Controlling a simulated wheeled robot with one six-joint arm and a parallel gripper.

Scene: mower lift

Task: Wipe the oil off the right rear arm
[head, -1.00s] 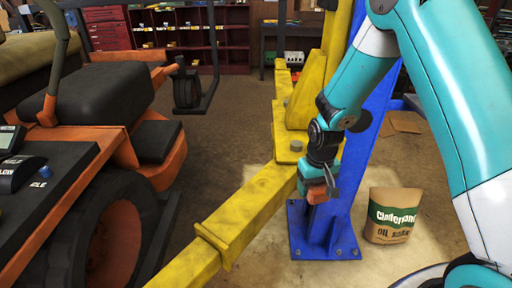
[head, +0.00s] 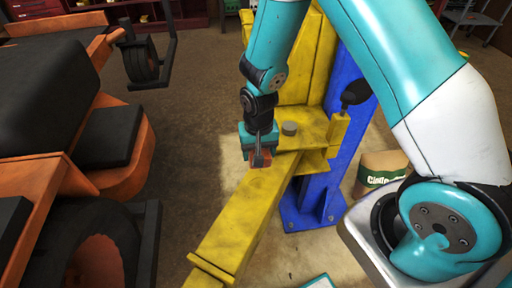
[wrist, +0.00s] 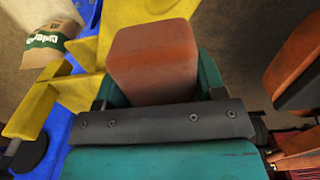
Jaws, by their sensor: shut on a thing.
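My gripper (head: 260,158) is shut on an orange-brown block (wrist: 155,60), which looks like a sponge or folded cloth. In the head view the gripper points down at the yellow lift arm (head: 245,205), near its pivot end. I cannot tell whether the block touches the arm. The arm runs from the blue post toward the lower left. Its top shows faint darker mottling; I cannot make out a clear oil patch. The gripper hides part of the arm's left edge.
An orange and black mower (head: 75,165) stands to the left. A blue post (head: 345,130) with a bolted base is behind the arm, and a paper sack (head: 378,172) stands right of it. Bare floor lies between mower and arm.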

